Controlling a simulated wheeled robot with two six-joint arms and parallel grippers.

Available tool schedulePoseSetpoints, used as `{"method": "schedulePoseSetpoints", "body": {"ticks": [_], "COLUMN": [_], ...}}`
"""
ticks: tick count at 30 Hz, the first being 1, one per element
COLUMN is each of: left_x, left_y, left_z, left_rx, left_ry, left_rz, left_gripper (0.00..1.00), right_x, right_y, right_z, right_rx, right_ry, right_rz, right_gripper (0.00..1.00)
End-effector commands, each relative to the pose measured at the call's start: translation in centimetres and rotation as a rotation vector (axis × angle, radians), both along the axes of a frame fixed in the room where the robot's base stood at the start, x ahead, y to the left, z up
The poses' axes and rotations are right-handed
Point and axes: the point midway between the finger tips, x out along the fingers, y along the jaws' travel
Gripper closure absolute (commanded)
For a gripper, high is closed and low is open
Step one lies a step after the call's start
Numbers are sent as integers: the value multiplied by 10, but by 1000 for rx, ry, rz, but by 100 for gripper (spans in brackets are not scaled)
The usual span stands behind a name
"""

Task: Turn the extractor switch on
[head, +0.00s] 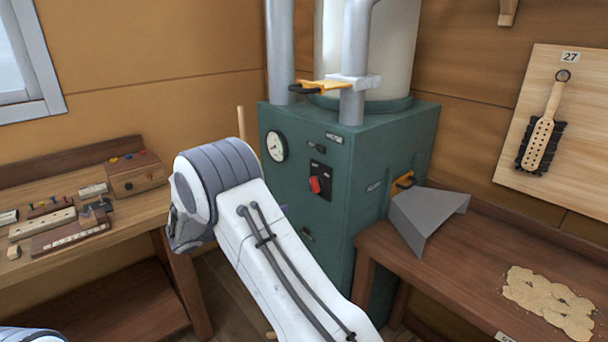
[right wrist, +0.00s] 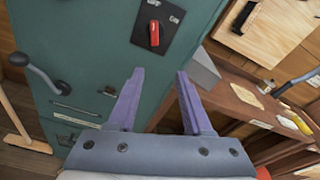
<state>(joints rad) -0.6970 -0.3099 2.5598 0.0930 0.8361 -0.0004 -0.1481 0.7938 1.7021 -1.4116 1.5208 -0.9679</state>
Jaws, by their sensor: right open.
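The extractor switch is a red knob (head: 314,185) on a black plate on the front of a green extractor cabinet (head: 355,210). My left gripper does not show.
A round gauge (head: 276,146) sits left of the switch. A lever handle (right wrist: 42,78) sticks out from the cabinet. A grey metal hood (head: 425,217) stands on the right bench (head: 480,255) near the sawdust. A bench with tools (head: 90,255) is at left.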

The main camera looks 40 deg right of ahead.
Motion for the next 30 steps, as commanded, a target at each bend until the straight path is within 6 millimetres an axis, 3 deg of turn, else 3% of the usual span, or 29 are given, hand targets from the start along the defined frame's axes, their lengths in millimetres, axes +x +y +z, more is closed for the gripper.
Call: {"method": "schedulePoseSetpoints", "body": {"ticks": [6,11,21,30], "left_x": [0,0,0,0], "left_y": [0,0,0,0], "left_z": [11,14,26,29], "left_rx": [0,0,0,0], "left_ry": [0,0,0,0], "left_rz": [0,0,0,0], "left_gripper": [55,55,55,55], "right_x": [23,24,29,31], "right_y": [-27,-47,-108,-128], "right_z": [8,9,9,7], "right_rx": [-140,-145,-144,-143], "right_ry": [102,106,105,102], "right_rz": [31,31,31,35], "right_gripper": [50,50,50,50]}}
